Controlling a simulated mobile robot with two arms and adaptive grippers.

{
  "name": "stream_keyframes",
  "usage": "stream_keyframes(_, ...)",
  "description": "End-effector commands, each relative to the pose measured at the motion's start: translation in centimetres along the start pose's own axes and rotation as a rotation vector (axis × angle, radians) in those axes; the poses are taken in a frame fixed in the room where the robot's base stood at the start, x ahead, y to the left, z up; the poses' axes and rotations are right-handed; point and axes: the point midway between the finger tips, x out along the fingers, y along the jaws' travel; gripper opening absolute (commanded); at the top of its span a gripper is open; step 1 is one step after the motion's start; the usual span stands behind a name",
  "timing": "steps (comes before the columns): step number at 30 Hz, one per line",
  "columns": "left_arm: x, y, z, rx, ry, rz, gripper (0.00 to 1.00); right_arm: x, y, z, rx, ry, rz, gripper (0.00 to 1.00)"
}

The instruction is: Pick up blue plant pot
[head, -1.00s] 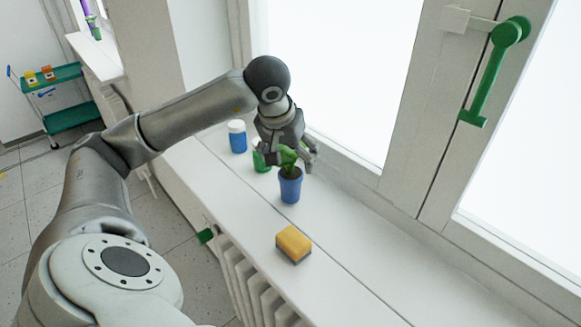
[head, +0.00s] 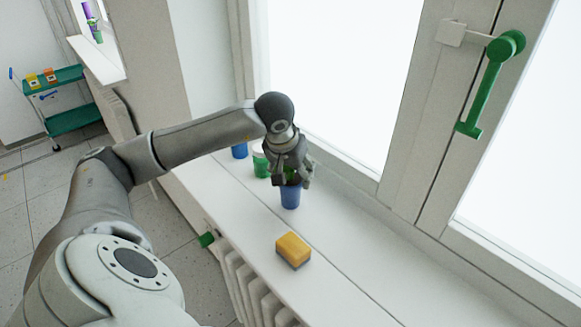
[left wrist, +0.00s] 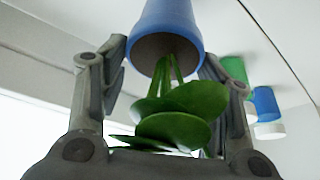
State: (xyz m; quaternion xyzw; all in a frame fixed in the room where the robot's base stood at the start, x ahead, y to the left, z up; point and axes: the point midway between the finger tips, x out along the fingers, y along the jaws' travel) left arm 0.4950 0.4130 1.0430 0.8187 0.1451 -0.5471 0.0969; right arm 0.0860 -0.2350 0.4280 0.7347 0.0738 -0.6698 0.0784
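The blue plant pot (head: 290,199) stands upright on the white window sill. Its green plant is mostly hidden by my left gripper (head: 293,182) in the head view. In the left wrist view the scene appears upside down: the pot (left wrist: 168,22) is at the top, with its dark soil and green leaves (left wrist: 180,110) below. My left gripper (left wrist: 165,62) is open, its two fingers on either side of the plant near the pot rim. I cannot tell whether either finger touches the pot. My right gripper is not in view.
A yellow sponge (head: 293,249) lies on the sill (head: 345,285) in front of the pot. A green jar (head: 260,161) and a blue jar (head: 240,151) stand behind it to the left. The window frame (head: 395,195) and its green handle (head: 485,90) are to the right.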

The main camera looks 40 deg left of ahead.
Motion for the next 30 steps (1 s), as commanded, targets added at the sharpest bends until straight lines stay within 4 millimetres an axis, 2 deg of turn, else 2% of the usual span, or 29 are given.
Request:
stream_keyframes(1, 0.0, 0.0, 0.0, 0.000, 0.000, 0.000, 0.47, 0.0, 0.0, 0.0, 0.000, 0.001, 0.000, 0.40)
stream_keyframes(7, 0.0, 0.0, 0.0, 0.000, 0.000, 0.000, 0.21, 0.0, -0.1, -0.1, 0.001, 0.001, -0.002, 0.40)
stream_keyframes(17, -0.2, 0.0, -0.2, -0.001, 0.003, 0.001, 0.21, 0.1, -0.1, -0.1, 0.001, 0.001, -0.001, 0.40)
stream_keyframes(22, -1.0, 0.0, -0.6, -0.001, 0.006, 0.001, 0.21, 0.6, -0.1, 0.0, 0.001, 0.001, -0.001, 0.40)
stream_keyframes(26, -2.2, 0.0, -1.1, -0.001, 0.008, 0.002, 0.21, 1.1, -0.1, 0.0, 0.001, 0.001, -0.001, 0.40)
stream_keyframes(28, -3.3, 0.0, -1.3, 0.000, 0.009, 0.002, 0.21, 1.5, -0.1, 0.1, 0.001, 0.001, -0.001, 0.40)
stream_keyframes(30, -5.0, 0.0, -0.6, 0.003, 0.010, 0.001, 0.21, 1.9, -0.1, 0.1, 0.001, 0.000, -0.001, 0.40)
